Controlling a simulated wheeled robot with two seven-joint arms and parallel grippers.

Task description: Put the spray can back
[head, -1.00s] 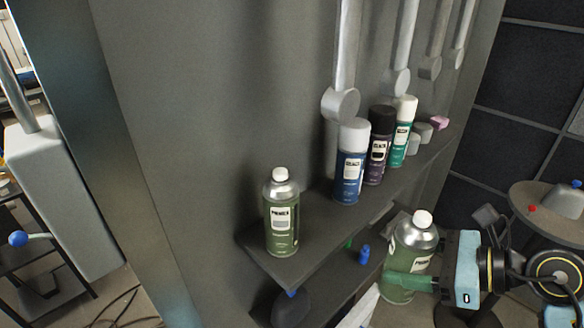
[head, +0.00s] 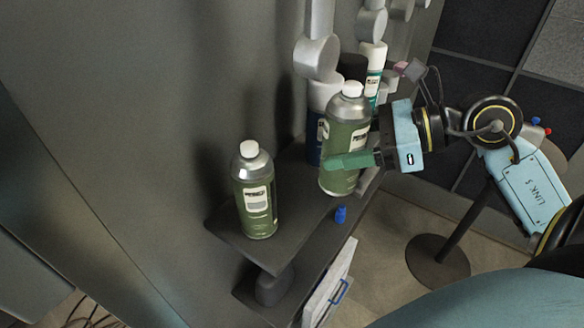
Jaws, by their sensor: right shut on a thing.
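A green spray can with a silver top and white cap (head: 346,120) is in my right gripper (head: 350,160). The gripper comes in from the right, with a green finger across the can's side. The held can is upright and in front of the blue can, partly hiding it; I cannot tell whether it touches the shelf. A similar green can (head: 255,200) stands upright near the left end of the upper shelf (head: 292,225). My left gripper is not in view.
A small blue item (head: 341,214) shows beside the shelf edge. A round-based stand (head: 438,262) is at right. Shelf between the green cans looks free.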

